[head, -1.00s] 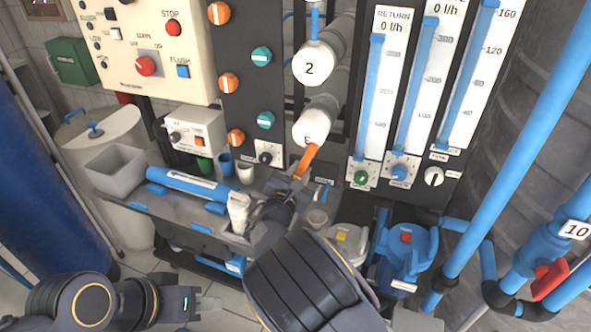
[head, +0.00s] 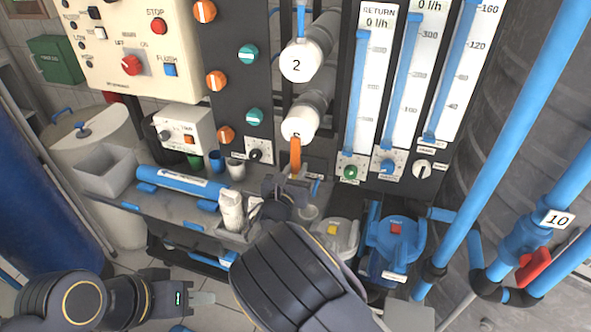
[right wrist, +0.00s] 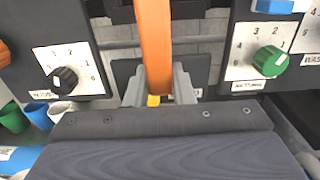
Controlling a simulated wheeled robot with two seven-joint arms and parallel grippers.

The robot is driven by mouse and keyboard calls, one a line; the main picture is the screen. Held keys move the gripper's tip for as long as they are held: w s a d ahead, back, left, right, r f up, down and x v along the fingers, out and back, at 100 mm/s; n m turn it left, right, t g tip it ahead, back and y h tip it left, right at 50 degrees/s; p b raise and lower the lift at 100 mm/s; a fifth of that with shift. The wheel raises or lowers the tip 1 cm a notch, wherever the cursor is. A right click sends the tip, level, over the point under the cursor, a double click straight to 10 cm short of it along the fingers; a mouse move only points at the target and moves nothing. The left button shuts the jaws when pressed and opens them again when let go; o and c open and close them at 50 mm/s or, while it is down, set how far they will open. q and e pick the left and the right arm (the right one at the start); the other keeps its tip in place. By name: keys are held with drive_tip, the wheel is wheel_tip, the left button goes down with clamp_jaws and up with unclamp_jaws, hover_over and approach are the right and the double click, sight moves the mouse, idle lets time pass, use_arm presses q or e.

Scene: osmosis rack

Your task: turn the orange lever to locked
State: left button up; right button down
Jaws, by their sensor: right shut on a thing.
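The orange lever (head: 295,157) stands nearly upright below the white end cap marked 5 at the middle of the rack. It also shows in the right wrist view (right wrist: 154,45), running up out of the picture. My right gripper (head: 294,180) is at the lever's lower end. In the right wrist view its two fingers (right wrist: 159,92) stand on either side of the lever, shut on it. My left gripper (head: 203,298) is low at the left of the head view, away from the rack and holding nothing that I can see.
A shelf edge (head: 150,215) with a blue cylinder (head: 182,182), cups and a white bottle (head: 231,211) lies left of my right gripper. Knobs (right wrist: 270,61) flank the lever. A blue filter housing (head: 394,240) and blue pipes (head: 505,150) stand to the right.

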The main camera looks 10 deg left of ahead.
drive_tip(key=c, duration=1.5)
unclamp_jaws()
drive_tip(key=shift+s+a+b, duration=0.15)
drive_tip(key=shift+s+a, duration=0.1)
drive_tip(key=shift+s, duration=1.05)
drive_tip(key=shift+s+a+b, duration=0.2)
drive_tip(key=shift+s+a, duration=0.05)
drive_tip(key=shift+s, duration=1.05)
drive_tip(key=shift+s+a+b, duration=0.15)
drive_tip(key=shift+s+a, duration=0.1)
drive_tip(key=shift+s, duration=1.05)
